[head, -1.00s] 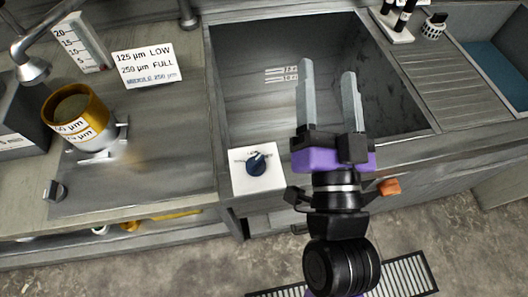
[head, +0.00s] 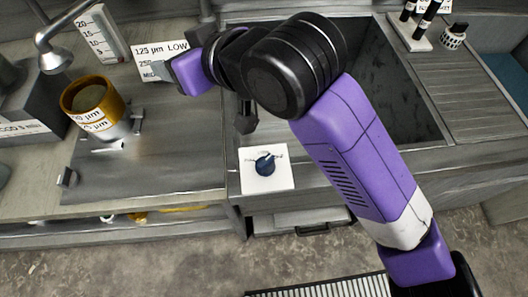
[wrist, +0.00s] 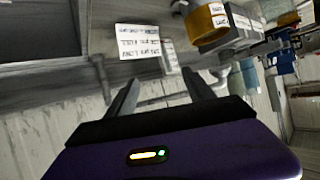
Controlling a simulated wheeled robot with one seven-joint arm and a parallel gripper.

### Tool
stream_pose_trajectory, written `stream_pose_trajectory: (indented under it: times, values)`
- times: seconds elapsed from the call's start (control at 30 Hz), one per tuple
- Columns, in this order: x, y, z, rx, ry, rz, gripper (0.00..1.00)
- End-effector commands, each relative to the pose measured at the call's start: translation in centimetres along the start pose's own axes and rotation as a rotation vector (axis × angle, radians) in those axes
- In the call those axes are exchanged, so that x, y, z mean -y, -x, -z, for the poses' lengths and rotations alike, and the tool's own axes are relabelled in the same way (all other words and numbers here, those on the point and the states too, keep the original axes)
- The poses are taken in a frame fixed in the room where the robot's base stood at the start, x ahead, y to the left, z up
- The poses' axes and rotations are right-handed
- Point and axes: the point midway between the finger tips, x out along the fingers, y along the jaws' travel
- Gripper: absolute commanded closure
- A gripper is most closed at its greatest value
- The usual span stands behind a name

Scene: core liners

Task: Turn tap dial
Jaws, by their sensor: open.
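A dark blue dial (head: 265,163) sits on a white square plate (head: 280,181) at the front edge of the counter, left of the sink. Its pointer is aimed up and to the right. My gripper (head: 163,69) is up and left of the dial in the head view, over the back of the bench beside the white sign. It is well apart from the dial. In the wrist view my gripper (wrist: 160,78) has its two fingers spread with nothing between them. The dial cannot be made out in the wrist view.
A metal spout (head: 52,52) stands over a yellow cup (head: 92,98) at left. A lettered white sign (head: 148,62) is close to my gripper and also shows in the wrist view (wrist: 138,41). A small grey knob (head: 68,178) is at the bench's front left. My arm crosses the sink.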

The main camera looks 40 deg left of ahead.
Motion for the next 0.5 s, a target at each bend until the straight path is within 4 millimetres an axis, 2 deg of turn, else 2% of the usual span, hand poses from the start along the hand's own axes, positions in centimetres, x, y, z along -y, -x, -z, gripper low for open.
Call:
stream_pose_trajectory:
  times: [0.13,0.23,0.4,0.5]
  values:
    - [-0.2,0.0,-3.7,0.274,0.061,0.005,0.38]
    - [-1.0,1.3,-7.0,0.489,0.084,-0.008,0.38]
    - [-2.7,5.8,-12.2,0.851,0.086,-0.042,0.38]
    - [-3.2,8.1,-14.0,0.988,0.073,-0.052,0.38]
